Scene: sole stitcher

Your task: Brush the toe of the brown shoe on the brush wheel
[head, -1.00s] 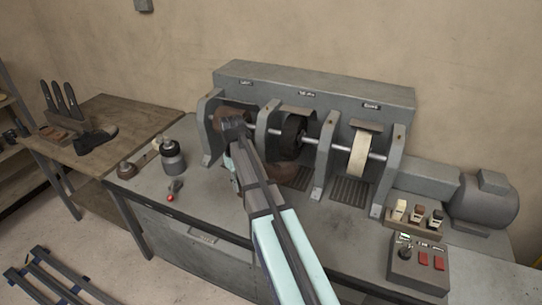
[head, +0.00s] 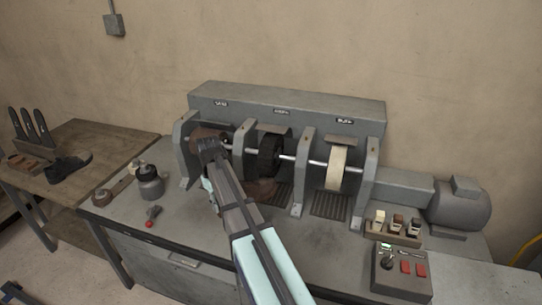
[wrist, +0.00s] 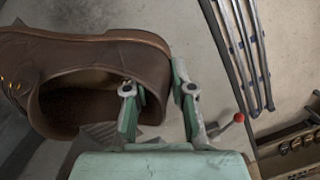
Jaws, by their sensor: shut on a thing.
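The brown shoe (wrist: 95,42) fills the left of the wrist view, its opening facing the camera. My gripper (wrist: 158,94) is shut on the shoe's rim wall at the heel, one finger inside the opening and one outside. In the head view, part of the brown shoe (head: 262,189) shows to the right of my arm, low in front of the black brush wheel (head: 269,156). I cannot tell whether the toe touches the wheel.
A cream wheel (head: 337,168) stands right of the brush wheel, with a brown wheel (head: 208,132) at left. Grey uprights separate them. A switch box (head: 400,275) stands at front right.

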